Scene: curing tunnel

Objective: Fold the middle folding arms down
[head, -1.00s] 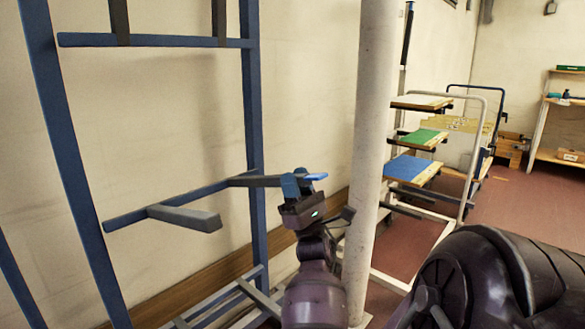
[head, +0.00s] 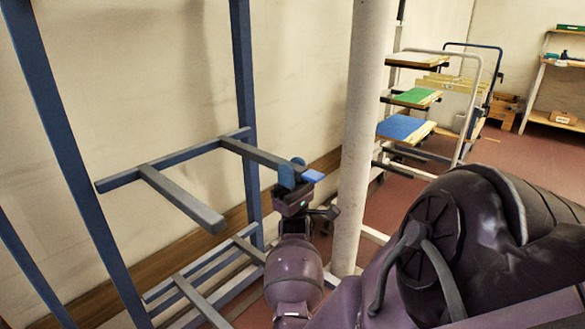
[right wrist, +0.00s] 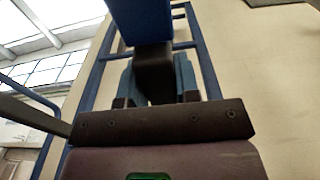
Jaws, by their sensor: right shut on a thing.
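The middle folding arms are two grey bars on a blue crossbar (head: 172,160) of the tall blue rack. The left bar (head: 182,198) slopes down toward me, its end free. My right gripper (head: 292,174) is shut on this bar near the tip. My left gripper is out of view.
Lower grey bars (head: 200,300) and blue rails are below on the rack. A white post (head: 356,130) stands close to the right of my right gripper. Behind it is a trolley with several boards (head: 403,127). Red floor is open further right.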

